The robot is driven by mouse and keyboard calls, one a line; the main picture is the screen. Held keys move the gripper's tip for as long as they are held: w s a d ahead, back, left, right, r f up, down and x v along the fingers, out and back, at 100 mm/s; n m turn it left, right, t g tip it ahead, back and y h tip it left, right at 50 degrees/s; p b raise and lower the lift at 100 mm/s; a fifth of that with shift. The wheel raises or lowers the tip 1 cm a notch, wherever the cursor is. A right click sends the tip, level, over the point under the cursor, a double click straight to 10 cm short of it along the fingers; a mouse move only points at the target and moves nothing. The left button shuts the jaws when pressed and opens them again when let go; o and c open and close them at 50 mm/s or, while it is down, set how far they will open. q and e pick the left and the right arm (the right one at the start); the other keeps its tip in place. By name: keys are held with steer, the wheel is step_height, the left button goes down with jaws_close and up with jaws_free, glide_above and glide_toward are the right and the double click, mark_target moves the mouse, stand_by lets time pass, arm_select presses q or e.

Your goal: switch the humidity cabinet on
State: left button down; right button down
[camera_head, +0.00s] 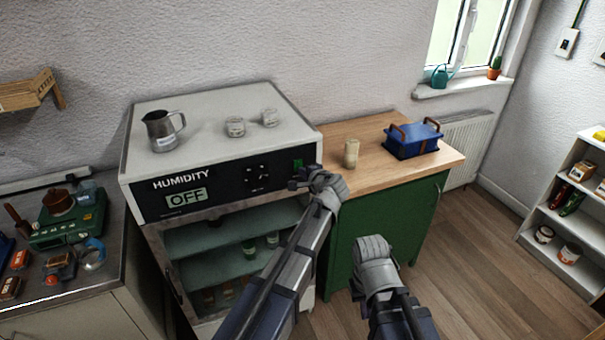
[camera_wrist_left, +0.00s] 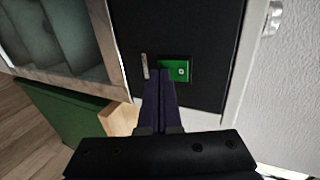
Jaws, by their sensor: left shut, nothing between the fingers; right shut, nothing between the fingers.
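The humidity cabinet (camera_head: 222,108) has a black front panel reading HUMIDITY, and its display (camera_head: 187,195) shows OFF. A dark round dial (camera_head: 257,172) sits mid-panel. A small green switch (camera_head: 298,163) is at the panel's right end; it also shows in the left wrist view (camera_wrist_left: 175,71). My left gripper (camera_head: 295,184) is shut and empty in front of the panel, just below the switch. In the left wrist view its fingertips (camera_wrist_left: 158,74) are beside the switch; I cannot tell whether they touch it. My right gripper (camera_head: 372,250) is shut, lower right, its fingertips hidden.
A metal pitcher (camera_head: 163,131) and two white jars (camera_head: 235,127) stand on the cabinet top. To the right, a wooden counter (camera_head: 345,132) holds a tan jar (camera_head: 351,153) and a blue box (camera_head: 413,140). Open floor (camera_head: 470,260) lies between the green cupboard and white shelves.

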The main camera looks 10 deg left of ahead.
arm_select(q)
steer(key=shift+w+a, duration=0.1)
steer(key=shift+w, duration=0.05)
arm_select(e)
steer(key=shift+f, duration=0.1)
arm_select(q)
steer(key=shift+r, duration=0.1)
arm_select(e)
steer(key=shift+r, duration=0.2)
arm_select(q)
steer(key=shift+r+p, duration=0.75)
steer(key=shift+p, duration=0.1)
steer(key=shift+f, duration=0.1)
arm_select(e)
steer(key=shift+r, duration=0.6)
